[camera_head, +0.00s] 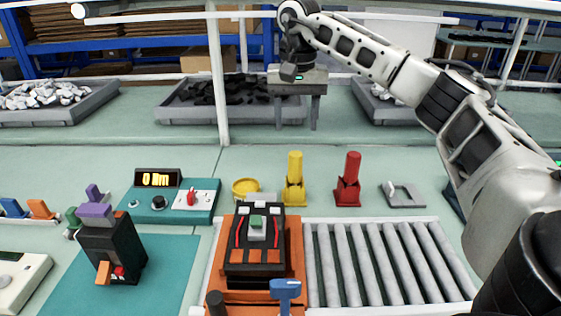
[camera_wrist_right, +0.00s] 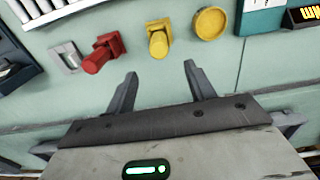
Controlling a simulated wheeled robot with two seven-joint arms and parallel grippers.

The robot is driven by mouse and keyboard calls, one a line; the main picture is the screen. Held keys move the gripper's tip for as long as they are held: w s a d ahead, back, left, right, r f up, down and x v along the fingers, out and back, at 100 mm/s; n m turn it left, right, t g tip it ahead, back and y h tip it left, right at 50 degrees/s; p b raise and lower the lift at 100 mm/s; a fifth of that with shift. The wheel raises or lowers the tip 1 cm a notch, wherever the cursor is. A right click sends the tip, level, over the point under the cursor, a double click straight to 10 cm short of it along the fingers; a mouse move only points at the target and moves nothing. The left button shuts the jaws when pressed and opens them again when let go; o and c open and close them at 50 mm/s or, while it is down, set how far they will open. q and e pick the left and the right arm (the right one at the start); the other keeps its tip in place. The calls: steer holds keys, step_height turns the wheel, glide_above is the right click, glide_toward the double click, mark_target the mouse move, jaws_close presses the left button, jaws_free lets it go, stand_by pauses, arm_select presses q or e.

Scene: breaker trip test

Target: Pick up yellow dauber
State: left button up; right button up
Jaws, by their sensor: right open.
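The yellow dauber (camera_head: 294,178) stands upright on the pale green bench, behind the orange fixture. It also shows in the right wrist view (camera_wrist_right: 158,42), just beyond the fingertips and between their lines. My right gripper (camera_head: 297,122) hangs behind and above the dauber with its fingers pointing down. In the wrist view its two fingers (camera_wrist_right: 160,72) are spread apart with nothing between them. The gripper does not touch the dauber. My left gripper is not in view.
A red dauber (camera_head: 347,182) stands right of the yellow one; a round yellow dish (camera_head: 245,187) is to its left. A black breaker (camera_head: 256,240) sits in the orange fixture (camera_head: 296,262), beside a roller conveyor (camera_head: 375,262). A white post (camera_head: 218,75) rises behind. Grey bins (camera_head: 205,113) stand further back.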

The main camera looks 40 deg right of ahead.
mark_target(296, 153)
steer(key=f, duration=0.4)
steer(key=shift+s+f, duration=0.15)
steer(key=shift+s, duration=0.25)
steer(key=shift+w+a+f+p, duration=0.1)
steer(key=shift+f+p, duration=0.15)
steer(key=shift+f, duration=1.2)
steer(key=shift+w+f+p, duration=0.1)
steer(key=shift+f+p, duration=0.15)
steer(key=shift+f, duration=1.2)
steer(key=c, duration=1.1)
